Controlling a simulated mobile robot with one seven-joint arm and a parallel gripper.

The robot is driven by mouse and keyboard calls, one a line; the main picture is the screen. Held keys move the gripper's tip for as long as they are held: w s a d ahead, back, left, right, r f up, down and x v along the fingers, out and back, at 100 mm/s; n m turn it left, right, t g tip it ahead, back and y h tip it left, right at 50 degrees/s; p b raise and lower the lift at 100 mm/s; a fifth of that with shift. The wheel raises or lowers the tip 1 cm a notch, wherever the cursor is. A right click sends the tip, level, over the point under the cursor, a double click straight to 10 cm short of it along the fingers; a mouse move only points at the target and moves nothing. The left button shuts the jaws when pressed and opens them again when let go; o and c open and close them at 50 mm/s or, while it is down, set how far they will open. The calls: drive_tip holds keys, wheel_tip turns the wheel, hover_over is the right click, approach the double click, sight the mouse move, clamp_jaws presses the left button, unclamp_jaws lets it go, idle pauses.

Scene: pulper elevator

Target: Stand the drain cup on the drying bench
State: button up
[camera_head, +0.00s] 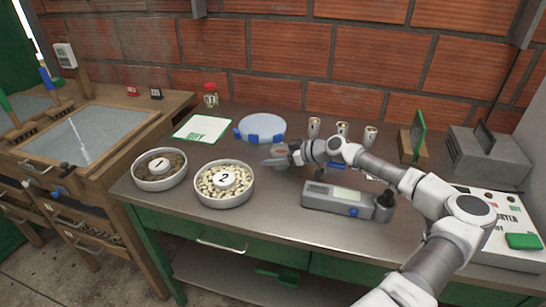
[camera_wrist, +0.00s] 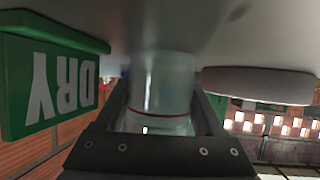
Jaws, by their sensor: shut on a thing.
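My gripper (camera_head: 277,158) is over the middle of the metal bench (camera_head: 285,212), with its fingers toward the left. In the wrist view my gripper (camera_wrist: 162,112) is shut on a clear cup (camera_wrist: 163,82) with a thin red line around it, taken to be the drain cup. The cup lies between the two dark fingers, which hide its sides. It is hard to make out in the head view. A green-framed sign reading DRY (camera_wrist: 55,85) appears upside down beside the cup in the wrist view. Whether the cup touches a surface cannot be told.
Bowls marked 1 (camera_head: 160,184) and 2 (camera_head: 224,199) stand left of my gripper. A round blue-edged basin (camera_head: 261,126) and a green-edged board (camera_head: 201,130) are behind. A grey device (camera_head: 345,199) is in front, and several small metal cups (camera_head: 342,130) stand behind right.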

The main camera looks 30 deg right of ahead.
drive_tip(key=shift+f, duration=0.1)
drive_tip(key=shift+f+b, duration=0.15)
drive_tip(key=shift+b, duration=0.15)
drive_tip(key=o, duration=1.1)
drive_tip(key=shift+r, duration=0.25)
drive_tip(key=shift+s+d+r+p, duration=0.1)
drive_tip(key=shift+r+p, duration=0.05)
drive_tip(key=shift+p, duration=0.25)
drive_tip(key=v, duration=1.1)
drive_tip(key=shift+s+d, duration=0.15)
drive_tip(key=shift+s, duration=0.2)
drive_tip(key=shift+r+p, duration=0.1)
drive_tip(key=shift+p, duration=0.2)
